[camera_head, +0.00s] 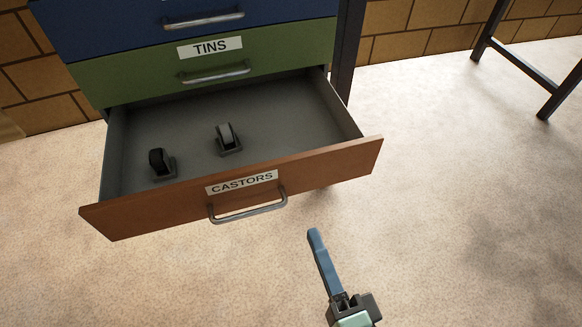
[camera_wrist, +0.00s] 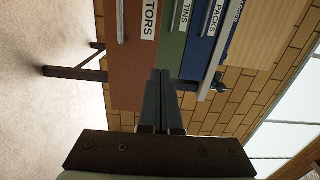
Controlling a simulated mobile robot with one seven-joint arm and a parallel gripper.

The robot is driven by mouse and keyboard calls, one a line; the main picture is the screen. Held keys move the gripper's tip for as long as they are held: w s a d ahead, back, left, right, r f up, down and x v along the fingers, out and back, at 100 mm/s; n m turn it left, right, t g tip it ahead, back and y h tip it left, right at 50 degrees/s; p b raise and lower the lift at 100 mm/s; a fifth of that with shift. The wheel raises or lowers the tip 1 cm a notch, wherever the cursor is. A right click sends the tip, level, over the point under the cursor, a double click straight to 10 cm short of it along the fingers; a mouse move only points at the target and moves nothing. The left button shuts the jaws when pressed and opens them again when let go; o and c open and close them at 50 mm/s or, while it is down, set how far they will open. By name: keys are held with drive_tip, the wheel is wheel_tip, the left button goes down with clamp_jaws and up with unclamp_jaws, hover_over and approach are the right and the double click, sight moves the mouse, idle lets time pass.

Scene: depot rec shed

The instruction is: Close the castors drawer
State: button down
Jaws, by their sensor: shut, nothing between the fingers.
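The castors drawer (camera_head: 300,170) has an orange-brown front with a CASTORS label and a metal bar handle (camera_head: 248,208). It is pulled well out of the cabinet, and its grey inside shows two castors: a black one (camera_head: 160,163) and a grey-wheeled one (camera_head: 228,139). My gripper (camera_head: 314,234) is shut and empty, in front of the drawer and to the right of its handle, apart from it in the head view. In the wrist view the shut fingers (camera_wrist: 160,75) point toward the drawer fronts, with the orange-brown castors front (camera_wrist: 126,75) sideways at the left.
Above it, the green TINS drawer (camera_head: 290,48) and a blue drawer (camera_head: 110,25) look shut. A PACKS label (camera_wrist: 221,18) shows in the wrist view. A dark-legged frame (camera_head: 520,65) stands at the right by the brick wall (camera_head: 410,30). The pale floor (camera_head: 450,200) is clear.

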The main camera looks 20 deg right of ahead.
sight(286, 163)
drive_tip(key=shift+m, duration=0.3)
drive_tip(key=w, duration=0.6)
drive_tip(key=w+p, duration=0.1)
drive_tip(key=w, duration=0.6)
drive_tip(key=shift+w+d+f, duration=0.1)
drive_tip(key=shift+w+f, duration=0.1)
